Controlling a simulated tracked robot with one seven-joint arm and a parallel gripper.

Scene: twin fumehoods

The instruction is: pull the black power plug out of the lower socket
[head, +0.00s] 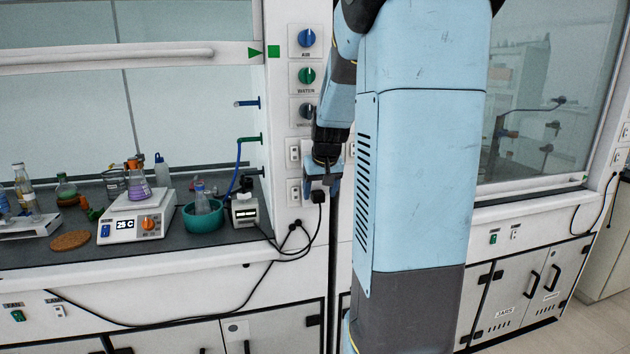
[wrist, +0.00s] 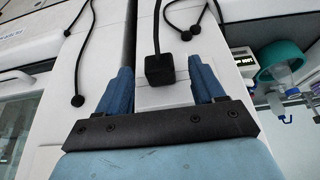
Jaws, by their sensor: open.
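The black power plug (head: 318,197) sits at the lower socket (head: 294,192) on the white post between the hoods, its cord hanging down. In the wrist view the plug (wrist: 160,70) shows as a dark block between my two blue fingers, with a visible gap on each side. My gripper (head: 323,183) is open at the plug, and its fingers also show in the wrist view (wrist: 160,66). The gripper hides part of the socket plate in the head view, so I cannot tell how deep the plug sits.
An upper socket (head: 294,150) and valve knobs (head: 307,76) are above. Black cords (head: 262,292) loop below along the hood front. A teal bowl (head: 203,216), a small device (head: 245,210) and a hotplate (head: 138,216) with a flask stand on the left worktop.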

